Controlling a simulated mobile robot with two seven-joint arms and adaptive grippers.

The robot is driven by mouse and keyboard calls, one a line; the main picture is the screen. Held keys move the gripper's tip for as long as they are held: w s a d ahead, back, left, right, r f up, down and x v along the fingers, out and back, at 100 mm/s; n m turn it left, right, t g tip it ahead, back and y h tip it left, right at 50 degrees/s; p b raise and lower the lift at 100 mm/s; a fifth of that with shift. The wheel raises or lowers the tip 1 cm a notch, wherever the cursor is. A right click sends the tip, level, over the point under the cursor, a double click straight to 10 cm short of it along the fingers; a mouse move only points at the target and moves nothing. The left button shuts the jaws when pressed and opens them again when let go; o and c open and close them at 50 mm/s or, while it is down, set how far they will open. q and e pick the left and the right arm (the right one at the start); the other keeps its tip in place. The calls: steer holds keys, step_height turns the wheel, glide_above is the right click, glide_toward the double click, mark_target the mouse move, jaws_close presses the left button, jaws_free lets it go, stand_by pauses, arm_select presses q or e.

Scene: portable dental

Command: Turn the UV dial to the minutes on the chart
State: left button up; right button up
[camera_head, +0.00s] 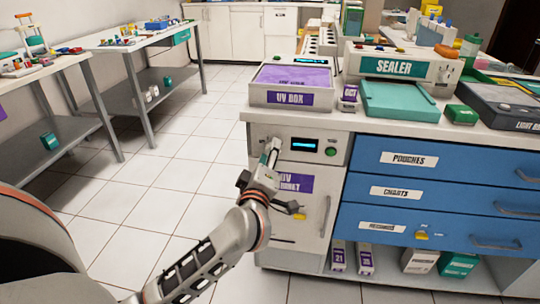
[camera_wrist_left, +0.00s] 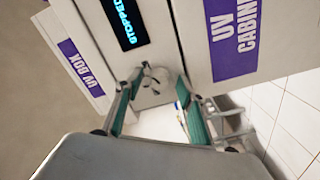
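The UV cabinet (camera_head: 330,205) has a control panel with a lit display (camera_head: 305,145) and a green button (camera_head: 331,152). In the left wrist view the display (camera_wrist_left: 122,18) reads "STOPPED". The pale UV dial (camera_wrist_left: 155,80) shows there below the display; in the head view my gripper hides it. My left gripper (camera_head: 271,150) is at the panel, left of the display. In the wrist view its green-padded fingers (camera_wrist_left: 158,88) are apart, one on each side of the dial; I cannot tell whether they touch it. No minutes chart is in view. My right gripper is not in view.
The UV box (camera_head: 290,97) stands on the counter above the cabinet, with the sealer (camera_head: 400,66) to its right. Blue drawers, including one labelled charts (camera_head: 395,192), are right of the cabinet and shut. Tiled floor (camera_head: 170,185) on the left is clear.

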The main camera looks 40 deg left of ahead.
arm_select(q)
steer(key=shift+c, duration=1.1)
jaws_close()
steer(key=shift+r, duration=0.15)
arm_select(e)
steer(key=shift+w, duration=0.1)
arm_select(q)
steer(key=n+p, duration=0.4)
steer(key=n, duration=0.3)
steer(key=shift+n, duration=0.3)
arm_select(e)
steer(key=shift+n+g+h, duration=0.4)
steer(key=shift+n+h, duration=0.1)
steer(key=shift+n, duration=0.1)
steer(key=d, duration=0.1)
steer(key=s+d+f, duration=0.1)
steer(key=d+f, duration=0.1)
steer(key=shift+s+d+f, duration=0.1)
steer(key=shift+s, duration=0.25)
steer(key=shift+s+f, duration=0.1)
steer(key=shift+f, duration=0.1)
